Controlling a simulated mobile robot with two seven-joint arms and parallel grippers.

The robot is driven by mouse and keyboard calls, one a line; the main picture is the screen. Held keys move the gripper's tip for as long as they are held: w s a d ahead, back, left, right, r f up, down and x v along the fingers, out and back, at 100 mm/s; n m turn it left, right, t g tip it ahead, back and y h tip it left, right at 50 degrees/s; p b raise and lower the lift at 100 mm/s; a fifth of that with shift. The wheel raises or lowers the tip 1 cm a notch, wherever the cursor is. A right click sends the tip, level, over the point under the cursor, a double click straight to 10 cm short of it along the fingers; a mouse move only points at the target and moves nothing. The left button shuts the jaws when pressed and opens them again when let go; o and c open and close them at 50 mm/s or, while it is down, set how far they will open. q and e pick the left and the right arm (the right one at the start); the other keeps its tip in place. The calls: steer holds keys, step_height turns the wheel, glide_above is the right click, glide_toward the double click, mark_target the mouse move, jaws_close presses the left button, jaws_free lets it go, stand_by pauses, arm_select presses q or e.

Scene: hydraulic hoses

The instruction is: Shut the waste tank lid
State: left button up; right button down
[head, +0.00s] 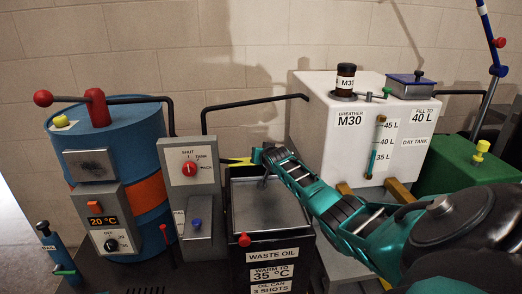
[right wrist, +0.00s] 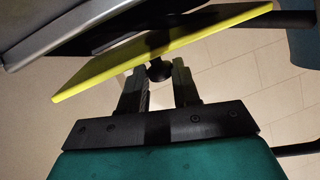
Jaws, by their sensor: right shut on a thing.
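The waste oil tank (head: 272,244) is a black box with a grey top area (head: 268,204), labelled "WASTE OIL" on its front. A yellow lid (head: 238,162) shows edge-on as a thin strip at the tank's back edge. In the right wrist view the lid (right wrist: 150,58) is a tilted yellow plate with a black knob (right wrist: 159,70). My right gripper (head: 262,157) reaches over the tank from the right. Its two fingers (right wrist: 158,88) are shut on the knob. How far the lid stands open is hard to tell. My left gripper is not in view.
A blue drum (head: 140,135) and a grey switch panel (head: 188,170) stand left of the tank. The white day tank (head: 350,125) stands right, with a green box (head: 452,160) beyond. A black hose (head: 255,102) arches behind the waste tank.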

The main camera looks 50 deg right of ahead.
steer(key=shift+s+a+f, duration=0.2)
steer(key=shift+a+f, duration=0.05)
steer(key=shift+f, duration=0.25)
steer(key=shift+s+a+f, duration=0.15)
steer(key=shift+a+f, duration=0.05)
steer(key=shift+f, duration=0.3)
steer(key=shift+s+a+f, duration=0.2)
steer(key=shift+s+f, duration=0.05)
steer(key=shift+f, duration=0.3)
steer(key=c, duration=1.1)
jaws_free()
steer(key=shift+w, duration=0.1)
steer(key=shift+d, duration=0.1)
steer(key=shift+r, duration=0.2)
